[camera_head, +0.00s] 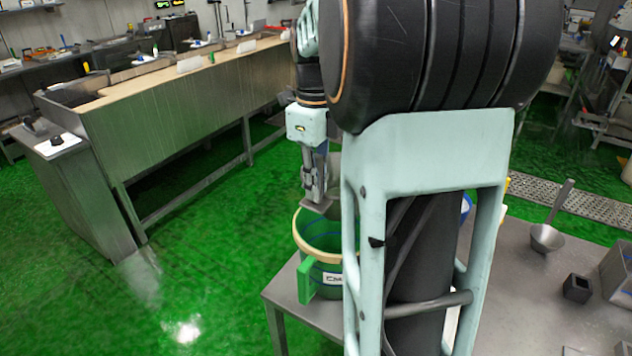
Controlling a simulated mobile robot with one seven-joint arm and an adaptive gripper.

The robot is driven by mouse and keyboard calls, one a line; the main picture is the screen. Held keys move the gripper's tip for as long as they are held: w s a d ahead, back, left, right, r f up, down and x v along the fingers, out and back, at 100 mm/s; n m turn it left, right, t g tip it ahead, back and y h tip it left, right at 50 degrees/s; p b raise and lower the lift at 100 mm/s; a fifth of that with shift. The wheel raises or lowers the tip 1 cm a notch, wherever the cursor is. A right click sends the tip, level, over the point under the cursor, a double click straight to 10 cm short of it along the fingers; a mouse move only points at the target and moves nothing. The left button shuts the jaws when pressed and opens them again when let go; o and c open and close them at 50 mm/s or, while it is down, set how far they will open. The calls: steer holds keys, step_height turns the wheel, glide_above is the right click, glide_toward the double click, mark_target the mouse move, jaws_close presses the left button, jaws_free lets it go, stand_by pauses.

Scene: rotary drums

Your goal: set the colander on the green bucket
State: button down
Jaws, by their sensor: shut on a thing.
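The green bucket (322,268) stands near the left edge of the grey table, upright, with a cream rim and a pale label. Its right side is hidden behind my arm. My gripper (316,194) points down just above the bucket's far rim, shut on a grey metal piece. This looks like part of the colander (334,172), whose grey surface shows just right of the fingers. Most of the colander is hidden behind my arm, so I cannot tell its tilt or whether it touches the rim.
A metal scoop (547,238) with a raised handle and a small dark square box (577,288) are on the right of the grey table (510,300). A grey bin (618,270) is at its right edge. A long steel counter (185,115) stands behind; green floor lies between.

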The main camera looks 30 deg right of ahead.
steer(key=shift+f+b, duration=1.4)
steer(key=shift+f, duration=0.95)
steer(key=shift+f+b, duration=2.55)
steer(key=shift+f, duration=2)
steer(key=c, duration=2.3)
jaws_free()
steer(key=shift+c, duration=0.2)
steer(key=o, duration=0.5)
steer(key=shift+r, duration=0.1)
step_height(320, 180, up, 12)
steer(key=shift+a+f, duration=0.1)
steer(key=shift+a, duration=0.05)
